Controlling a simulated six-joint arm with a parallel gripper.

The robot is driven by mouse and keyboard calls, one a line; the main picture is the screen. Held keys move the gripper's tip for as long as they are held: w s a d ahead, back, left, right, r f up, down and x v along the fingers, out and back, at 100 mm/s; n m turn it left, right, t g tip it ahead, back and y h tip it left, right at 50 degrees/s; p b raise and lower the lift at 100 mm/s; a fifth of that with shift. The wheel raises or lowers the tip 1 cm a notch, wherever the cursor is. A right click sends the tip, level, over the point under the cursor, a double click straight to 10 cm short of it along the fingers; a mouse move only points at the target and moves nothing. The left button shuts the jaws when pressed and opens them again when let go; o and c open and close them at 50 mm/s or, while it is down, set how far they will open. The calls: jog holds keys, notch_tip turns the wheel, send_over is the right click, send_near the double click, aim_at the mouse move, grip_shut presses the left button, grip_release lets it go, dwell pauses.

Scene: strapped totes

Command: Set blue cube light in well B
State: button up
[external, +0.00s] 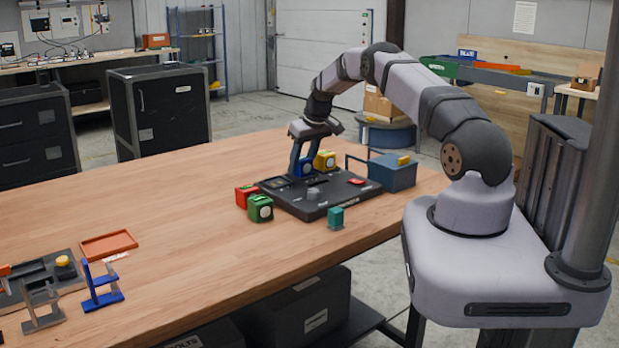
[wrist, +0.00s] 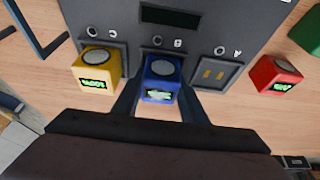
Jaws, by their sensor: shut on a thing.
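The blue cube light (wrist: 161,80) has a round pale top and a lit green display on its near face. My gripper (wrist: 160,98) is shut on it, with one finger at each side. In the wrist view the cube stands over the place of well B, marked by a B label (wrist: 178,43) just beyond it. The cube hides the well, so I cannot tell whether it is seated. The dark panel (wrist: 210,20) also holds bare well A (wrist: 212,75), with gold contacts. In the external view my gripper (external: 304,166) points down over the panel's far side, around the blue cube (external: 305,169).
A yellow cube light (wrist: 97,70) stands at well C, left of the blue one. A red cube light (wrist: 275,76) stands right of the panel, and a green one (external: 261,208) beside it. A teal block (external: 336,217) and blue box (external: 393,172) are near the panel.

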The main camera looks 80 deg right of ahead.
aim_at(302, 158)
jog(key=o, duration=1.7)
jog(key=shift+r, duration=0.15)
jog(key=shift+r+p, duration=2.55)
jog(key=shift+r, duration=1.85)
